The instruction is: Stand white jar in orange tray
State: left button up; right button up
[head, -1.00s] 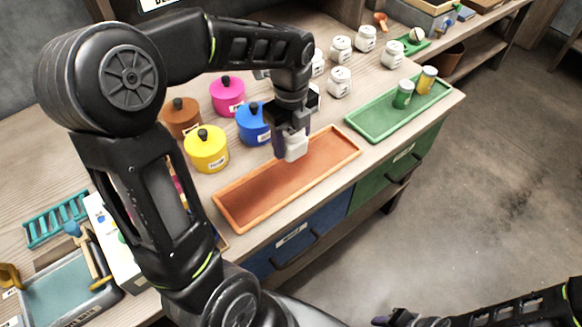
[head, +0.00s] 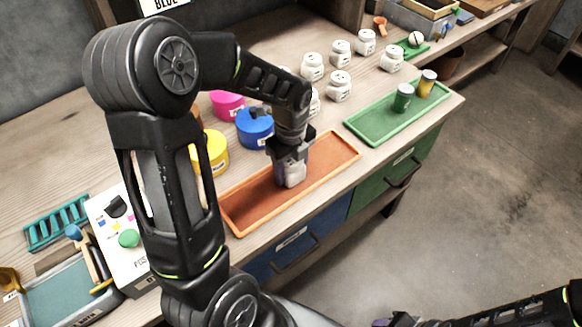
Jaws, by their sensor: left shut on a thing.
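My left gripper (head: 290,163) points down over the orange tray (head: 247,222) and is shut on a white jar (head: 293,177). The jar looks upright, low over the tray's middle. I cannot tell whether its base touches the tray floor. The gripper hides the jar's upper part. The orange tray is long and shallow, with no other thing visible in it. My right gripper (head: 398,321) shows only in part at the bottom edge, away from the table, and its fingers are not clear.
Several other white jars (head: 338,87) stand behind the orange tray. A blue pot (head: 254,128), a yellow pot (head: 216,152) and a pink pot (head: 227,102) stand left of them. A green tray (head: 372,127) at right holds a green jar (head: 403,97) and a yellow jar (head: 426,83).

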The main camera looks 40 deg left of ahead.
pick_arm(q)
jog(key=shift+f, duration=0.2)
jog(key=o, duration=1.5)
jog(key=shift+r, duration=0.1)
jog(key=shift+o, duration=0.2)
notch_tip(320, 180, up, 12)
jog(key=shift+r+b, duration=0.2)
jog(key=shift+b, duration=0.1)
